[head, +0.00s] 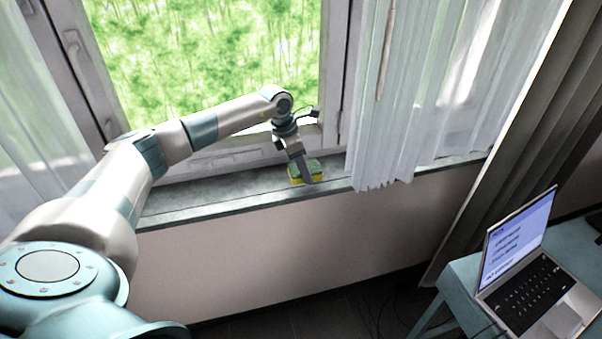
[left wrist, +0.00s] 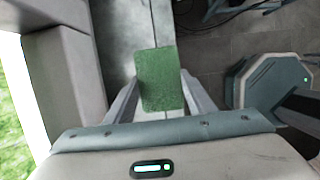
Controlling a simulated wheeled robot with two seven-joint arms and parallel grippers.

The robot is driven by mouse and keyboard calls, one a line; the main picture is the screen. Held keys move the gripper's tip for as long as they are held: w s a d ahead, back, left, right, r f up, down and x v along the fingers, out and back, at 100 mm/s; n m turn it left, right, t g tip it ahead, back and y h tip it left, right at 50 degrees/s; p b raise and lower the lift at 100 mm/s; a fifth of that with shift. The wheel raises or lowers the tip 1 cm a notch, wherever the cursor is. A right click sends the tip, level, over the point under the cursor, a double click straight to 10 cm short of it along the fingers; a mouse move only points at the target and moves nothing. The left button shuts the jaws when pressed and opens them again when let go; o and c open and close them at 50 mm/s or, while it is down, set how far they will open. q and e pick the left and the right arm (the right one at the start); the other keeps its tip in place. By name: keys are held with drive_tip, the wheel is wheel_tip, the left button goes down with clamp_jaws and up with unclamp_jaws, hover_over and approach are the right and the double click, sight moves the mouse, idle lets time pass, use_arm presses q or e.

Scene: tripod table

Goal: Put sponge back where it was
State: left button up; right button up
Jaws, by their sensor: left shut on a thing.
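The sponge (head: 318,176), green on top and yellow below, is at the window sill (head: 240,197) in the head view. My left gripper (head: 305,174) points down from above and is shut on it. In the left wrist view the sponge's green face (left wrist: 160,78) sits between the two fingers of my left gripper (left wrist: 158,98). I cannot tell whether the sponge touches the sill or is just above it. My right gripper is not in view.
The window (head: 200,50) is right behind the sill. White curtains (head: 410,100) hang just right of the sponge. A laptop (head: 525,270) stands on a blue-green table (head: 462,272) at the lower right. The sill left of the sponge is bare.

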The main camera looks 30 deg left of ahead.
use_arm(q)
drive_tip(key=shift+a+f, duration=0.2)
drive_tip(key=shift+a, duration=0.1)
drive_tip(key=shift+s+d+f+p, duration=0.1)
drive_tip(key=shift+f+p, duration=0.35)
drive_tip(key=shift+f, duration=0.15)
wheel_tip(320, 180, down, 2)
drive_tip(key=shift+p, duration=0.45)
drive_tip(key=shift+f, duration=0.35)
drive_tip(key=shift+f, duration=0.1)
drive_tip(key=o, duration=0.9)
